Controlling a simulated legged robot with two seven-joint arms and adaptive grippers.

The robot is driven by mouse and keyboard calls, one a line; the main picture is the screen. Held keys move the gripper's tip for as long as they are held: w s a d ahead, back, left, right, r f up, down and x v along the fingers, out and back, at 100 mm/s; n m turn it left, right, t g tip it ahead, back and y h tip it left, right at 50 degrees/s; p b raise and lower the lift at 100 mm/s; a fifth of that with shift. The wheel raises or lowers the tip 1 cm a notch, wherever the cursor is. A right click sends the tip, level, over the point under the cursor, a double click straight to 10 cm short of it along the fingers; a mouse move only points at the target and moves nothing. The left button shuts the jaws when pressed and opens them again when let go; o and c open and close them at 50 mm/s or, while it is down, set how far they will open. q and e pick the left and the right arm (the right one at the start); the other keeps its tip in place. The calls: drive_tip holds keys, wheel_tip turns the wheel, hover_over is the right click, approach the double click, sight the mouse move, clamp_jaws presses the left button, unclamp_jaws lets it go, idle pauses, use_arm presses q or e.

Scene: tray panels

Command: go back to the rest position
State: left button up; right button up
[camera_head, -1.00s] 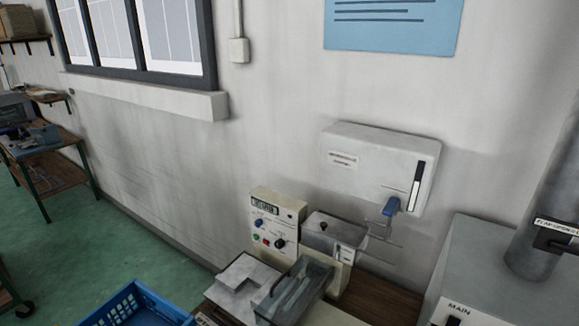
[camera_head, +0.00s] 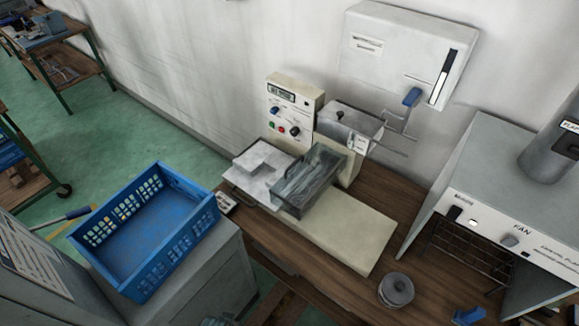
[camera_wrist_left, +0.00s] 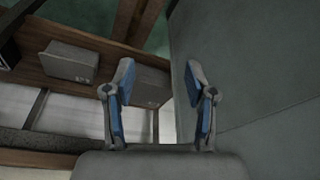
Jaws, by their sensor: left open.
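My left gripper (camera_wrist_left: 160,100) shows in the left wrist view with its two blue-padded fingers apart and nothing between them. Beyond it are a wooden shelf (camera_wrist_left: 110,45) with grey boxes (camera_wrist_left: 70,62) and a plain grey panel (camera_wrist_left: 250,60) close on the right. Neither gripper can be made out in the head view. My right gripper is in no view.
In the head view, a blue crate (camera_head: 152,258) stands empty on a grey cabinet (camera_head: 225,262). A cream machine (camera_head: 290,108) with a tray stands on the wooden bench (camera_head: 330,285). A grey fan unit (camera_head: 490,190) is at the right. Green floor (camera_head: 140,125) is open at the left.

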use_arm(q)
drive_tip(key=s+f+g, duration=0.1)
drive_tip(key=s+f, duration=0.3)
drive_tip(key=f, duration=0.7)
drive_tip(key=s+f, duration=0.3)
drive_tip(key=f, duration=0.8)
drive_tip(key=s+a+f, duration=0.1)
drive_tip(key=s+f, duration=0.3)
drive_tip(key=s, duration=0.3)
drive_tip(key=s+a+f+g, duration=0.1)
drive_tip(key=s+a+f, duration=0.1)
drive_tip(key=s+f, duration=0.3)
drive_tip(key=shift+s+a+f, duration=0.2)
drive_tip(key=shift+s+f, duration=0.1)
drive_tip(key=shift+s, duration=0.85)
